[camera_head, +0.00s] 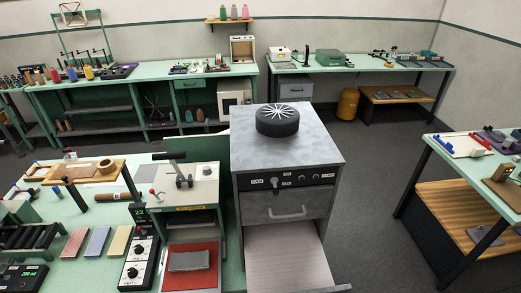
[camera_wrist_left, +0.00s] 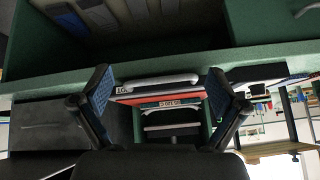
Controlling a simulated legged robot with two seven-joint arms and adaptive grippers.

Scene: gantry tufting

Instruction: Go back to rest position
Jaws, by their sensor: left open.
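My left gripper (camera_wrist_left: 160,97) shows in the left wrist view with its two blue-padded fingers spread wide apart. Nothing is held between them. Beyond the fingers are a light handle, a red edge and a small label plate (camera_wrist_left: 168,104), below a green edge. Neither gripper can be made out in the head view. My right gripper is in neither view.
A grey cabinet (camera_head: 288,150) with a round black fan (camera_head: 277,120) on top stands at the centre, its lower tray extended. A green bench (camera_head: 100,200) with tools and coloured blocks is at left. Another table (camera_head: 480,190) stands at right. Open floor (camera_head: 370,210) lies between.

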